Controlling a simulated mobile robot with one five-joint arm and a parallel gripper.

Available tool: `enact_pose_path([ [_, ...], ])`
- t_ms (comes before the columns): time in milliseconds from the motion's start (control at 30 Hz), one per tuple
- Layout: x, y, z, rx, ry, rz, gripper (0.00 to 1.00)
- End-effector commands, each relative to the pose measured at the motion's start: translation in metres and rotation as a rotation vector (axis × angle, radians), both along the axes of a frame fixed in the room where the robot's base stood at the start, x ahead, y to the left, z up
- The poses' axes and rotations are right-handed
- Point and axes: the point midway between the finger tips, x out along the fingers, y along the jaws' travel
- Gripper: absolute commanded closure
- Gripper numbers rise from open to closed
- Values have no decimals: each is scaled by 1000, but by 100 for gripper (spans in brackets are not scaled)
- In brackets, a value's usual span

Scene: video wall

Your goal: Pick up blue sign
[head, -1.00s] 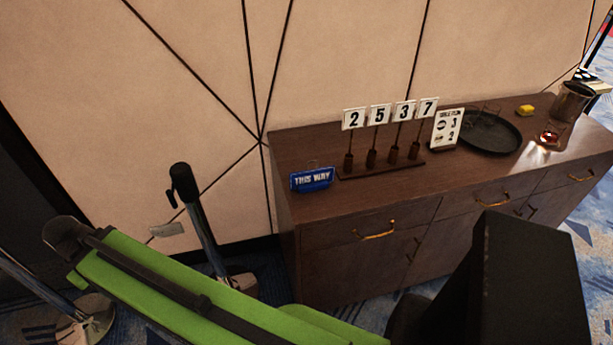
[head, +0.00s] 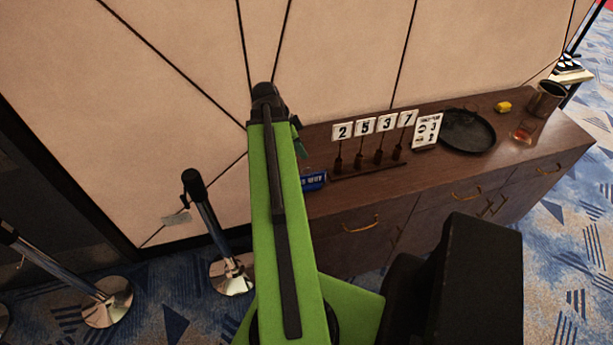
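The blue sign (head: 314,182) stands at the left end of the dark wooden cabinet's top in the head view. Its white lettering is partly covered: my green arm link hides its left part, and only the right part shows. My arm reaches up the picture just left of the sign, with a dark joint at its upper end. My gripper itself cannot be made out; it seems hidden behind or below my arm. I cannot tell whether any part of it touches the sign.
On the cabinet (head: 340,205), number cards on posts (head: 375,126) stand right of the sign. Farther right are a white card (head: 427,130), black tray (head: 467,131), yellow block (head: 503,107), glass (head: 524,132) and metal cup (head: 547,98). Metal posts (head: 212,225) stand on the left floor.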

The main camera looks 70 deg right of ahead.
Motion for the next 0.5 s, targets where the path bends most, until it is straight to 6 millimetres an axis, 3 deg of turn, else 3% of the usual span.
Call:
enact_pose_path([
  [167,-4,-4,-24,1,0,2,69],
  [500,-25,-22,-95,1,0,5,69],
])
